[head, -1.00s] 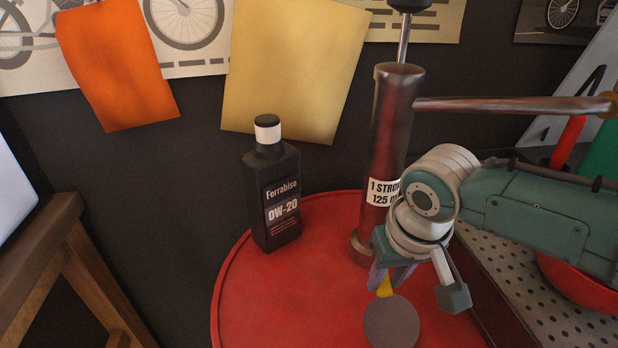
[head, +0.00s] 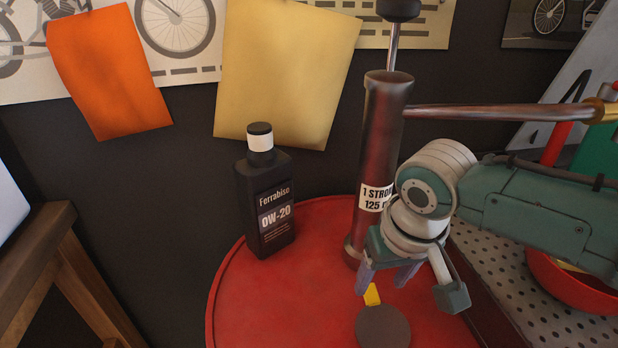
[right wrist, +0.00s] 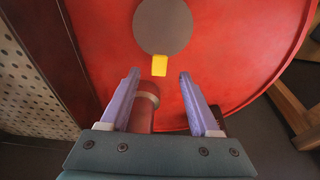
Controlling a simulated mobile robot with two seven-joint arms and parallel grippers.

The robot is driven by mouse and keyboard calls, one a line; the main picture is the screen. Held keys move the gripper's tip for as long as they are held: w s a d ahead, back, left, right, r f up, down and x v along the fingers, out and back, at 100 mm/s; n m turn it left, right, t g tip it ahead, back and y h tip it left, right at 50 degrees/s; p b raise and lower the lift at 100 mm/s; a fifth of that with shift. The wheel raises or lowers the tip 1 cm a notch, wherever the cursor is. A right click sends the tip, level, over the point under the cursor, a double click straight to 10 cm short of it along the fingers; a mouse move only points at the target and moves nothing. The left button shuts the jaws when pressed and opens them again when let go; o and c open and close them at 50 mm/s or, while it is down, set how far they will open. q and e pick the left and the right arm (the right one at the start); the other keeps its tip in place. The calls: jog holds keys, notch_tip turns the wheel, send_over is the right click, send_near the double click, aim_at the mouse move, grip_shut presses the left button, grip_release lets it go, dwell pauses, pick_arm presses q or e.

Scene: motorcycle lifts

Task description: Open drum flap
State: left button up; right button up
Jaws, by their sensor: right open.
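A red drum (head: 290,310) stands in front of me. On its top lies a round grey-brown flap (head: 383,328) with a small yellow tab (head: 372,295) at its edge. The flap lies flat and looks shut. My right gripper (head: 385,280) is over the drum top, near the yellow tab. In the right wrist view the flap (right wrist: 163,25) and the tab (right wrist: 159,65) lie ahead of the open right gripper (right wrist: 159,76), with the tab between the lines of its two fingers. The fingers are empty. My left gripper is not in view.
A dark pump tube (head: 382,130) with a horizontal pipe rises from the drum close behind my right gripper. A black oil bottle (head: 265,200) stands on the drum at left. A perforated metal surface (head: 520,290) with a red bowl (head: 570,285) lies at right.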

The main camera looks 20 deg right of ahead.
jog(key=p+v, duration=0.1)
jog(key=v, duration=0.7)
jog(key=shift+p, duration=0.35)
